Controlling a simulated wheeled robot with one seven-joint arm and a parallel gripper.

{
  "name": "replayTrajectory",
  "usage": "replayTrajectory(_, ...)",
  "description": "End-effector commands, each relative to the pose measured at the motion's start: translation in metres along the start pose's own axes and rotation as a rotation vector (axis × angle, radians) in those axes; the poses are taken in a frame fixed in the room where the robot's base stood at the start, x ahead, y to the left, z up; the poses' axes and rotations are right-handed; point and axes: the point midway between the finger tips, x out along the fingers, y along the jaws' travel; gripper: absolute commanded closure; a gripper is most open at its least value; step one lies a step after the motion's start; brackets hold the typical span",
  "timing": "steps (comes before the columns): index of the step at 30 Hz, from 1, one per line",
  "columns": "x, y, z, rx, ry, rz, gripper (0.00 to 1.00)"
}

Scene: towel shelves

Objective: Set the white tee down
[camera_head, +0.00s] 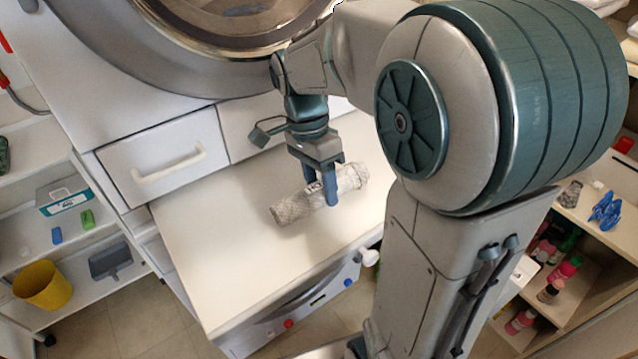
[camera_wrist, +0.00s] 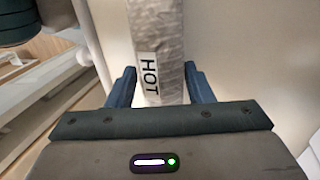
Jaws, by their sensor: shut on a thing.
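The only thing at my gripper that could be the white tee is a pale, mottled grey-white roll (camera_head: 294,208) over the white worktop (camera_head: 225,255). It lies slantwise, its right end higher in the head view. In the wrist view the roll (camera_wrist: 157,30) runs away from me between the fingers, with a black-on-white "HOT" label. My gripper (camera_head: 322,192) points down and is shut on the roll near its middle. Its blue fingers (camera_wrist: 162,85) flank the roll. The roll is very close to the worktop; whether it touches is unclear.
The worktop is bare left and in front of the roll. A drawer front (camera_head: 165,158) with a white handle stands behind it, below a round machine door. Left shelves hold a yellow bucket (camera_head: 42,286) and a grey bin (camera_head: 110,262). Right shelves hold several bottles (camera_head: 550,288).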

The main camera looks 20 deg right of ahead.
Motion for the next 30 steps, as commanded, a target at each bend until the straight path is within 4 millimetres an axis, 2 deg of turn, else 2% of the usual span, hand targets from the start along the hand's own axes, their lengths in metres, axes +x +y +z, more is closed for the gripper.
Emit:
replayTrajectory(3, 0.008, -0.002, 0.0, 0.0, 0.0, 0.001, 0.79)
replayTrajectory(14, 0.012, -0.004, 0.0, 0.0, 0.0, 0.0, 0.79)
replayTrajectory(15, 0.012, -0.003, 0.0, 0.0, 0.0, 0.0, 0.45)
replayTrajectory(17, 0.011, -0.003, 0.0, 0.0, 0.0, 0.0, 0.31)
replayTrajectory(26, 0.01, -0.003, 0.001, 0.0, 0.0, 0.0, 0.31)
replayTrajectory(30, 0.0, -0.003, 0.0, 0.0, 0.001, -0.004, 0.31)
